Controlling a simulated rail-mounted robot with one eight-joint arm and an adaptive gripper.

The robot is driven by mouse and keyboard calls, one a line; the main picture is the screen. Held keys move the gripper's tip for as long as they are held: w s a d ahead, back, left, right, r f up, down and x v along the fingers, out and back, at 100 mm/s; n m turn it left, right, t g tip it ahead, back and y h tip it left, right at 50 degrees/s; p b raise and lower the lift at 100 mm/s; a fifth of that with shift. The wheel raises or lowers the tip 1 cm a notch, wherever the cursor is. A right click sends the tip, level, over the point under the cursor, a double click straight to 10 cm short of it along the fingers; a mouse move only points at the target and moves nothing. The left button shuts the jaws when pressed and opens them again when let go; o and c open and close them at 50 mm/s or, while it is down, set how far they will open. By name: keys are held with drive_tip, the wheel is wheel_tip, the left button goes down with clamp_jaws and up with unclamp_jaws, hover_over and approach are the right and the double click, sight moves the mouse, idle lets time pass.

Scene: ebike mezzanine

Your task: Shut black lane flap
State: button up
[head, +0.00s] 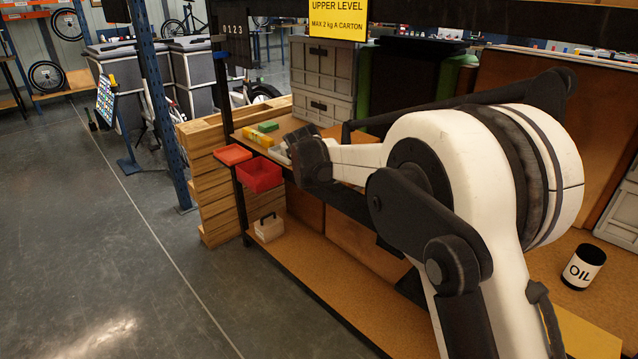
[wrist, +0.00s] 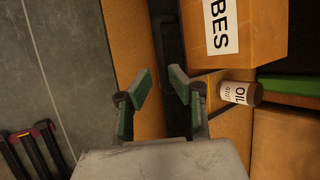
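A black panel (head: 405,78) stands upright between green side pieces in the head view, behind my arm. It may be the black lane flap, but I cannot tell whether it is open or shut. My gripper (wrist: 159,82) shows in the wrist view with its two green-padded fingers spread apart and nothing between them. A dark rail (wrist: 168,45) runs beyond the fingertips. In the head view my arm reaches left over the shelf edge and hides part of the shelf; the fingers cannot be made out there.
Red bins (head: 259,174), grey crates (head: 322,68) and a blue post (head: 160,100) are left.

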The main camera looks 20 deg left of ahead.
drive_tip(key=shift+v, duration=1.9)
